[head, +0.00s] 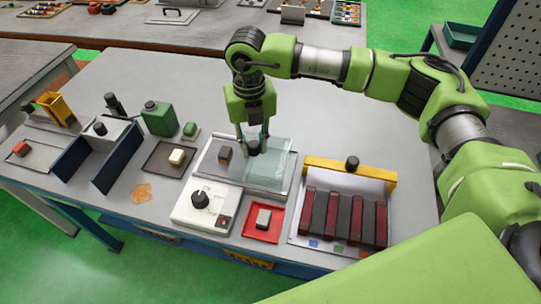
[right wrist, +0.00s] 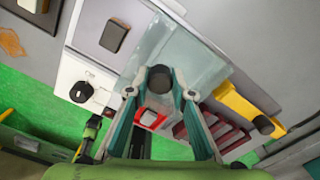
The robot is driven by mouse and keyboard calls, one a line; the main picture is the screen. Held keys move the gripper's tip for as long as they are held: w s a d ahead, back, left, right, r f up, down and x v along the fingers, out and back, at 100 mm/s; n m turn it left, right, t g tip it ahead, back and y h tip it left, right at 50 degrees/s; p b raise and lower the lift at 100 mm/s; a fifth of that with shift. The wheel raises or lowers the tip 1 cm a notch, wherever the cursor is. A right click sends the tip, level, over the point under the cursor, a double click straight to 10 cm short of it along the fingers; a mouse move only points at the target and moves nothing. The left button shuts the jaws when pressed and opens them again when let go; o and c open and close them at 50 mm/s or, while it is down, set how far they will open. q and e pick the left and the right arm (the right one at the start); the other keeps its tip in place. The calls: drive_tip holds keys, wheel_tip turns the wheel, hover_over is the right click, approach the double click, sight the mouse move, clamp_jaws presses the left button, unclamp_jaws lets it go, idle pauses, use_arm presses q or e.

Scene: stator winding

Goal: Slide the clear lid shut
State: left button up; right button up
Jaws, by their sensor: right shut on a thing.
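The clear lid (head: 262,174) is a pale see-through sheet lying over the right part of a shallow grey tray (head: 207,170). It also shows in the right wrist view (right wrist: 180,50). A dark round knob (right wrist: 159,79) stands on the lid. My right gripper (head: 253,146) points down from above and is shut on this knob, with a finger on each side of it. A dark block (head: 225,154) sits in the tray's left part, which the lid leaves uncovered. My left gripper is not in view.
A white box with a black dial (head: 200,199) and a red tray with a grey block (head: 263,218) stand in front. A yellow-barred rack of dark red and black bars (head: 345,215) is at the right. A brown tray (head: 171,160) is at the left.

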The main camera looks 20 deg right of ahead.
drive_tip(key=shift+w+a+f+b, duration=0.1)
drive_tip(key=shift+w+a+b, duration=0.35)
drive_tip(key=shift+w+a, duration=0.7)
drive_tip(key=shift+w+a+f+b, duration=0.15)
drive_tip(key=shift+w+a+b, duration=0.4)
drive_tip(key=shift+a, duration=1.1)
drive_tip(key=shift+w+a+f+b, duration=0.1)
drive_tip(key=shift+w+a+b, duration=0.3)
drive_tip(key=shift+w+a, duration=0.8)
drive_tip(key=o, duration=0.8)
drive_tip(key=shift+s+a, duration=0.15)
drive_tip(key=shift+a, duration=0.15)
drive_tip(key=shift+r, duration=0.15)
drive_tip(key=shift+r+p, duration=0.6)
drive_tip(key=shift+r, duration=0.3)
drive_tip(key=shift+r+p, duration=1)
drive_tip(key=shift+r, duration=1.2)
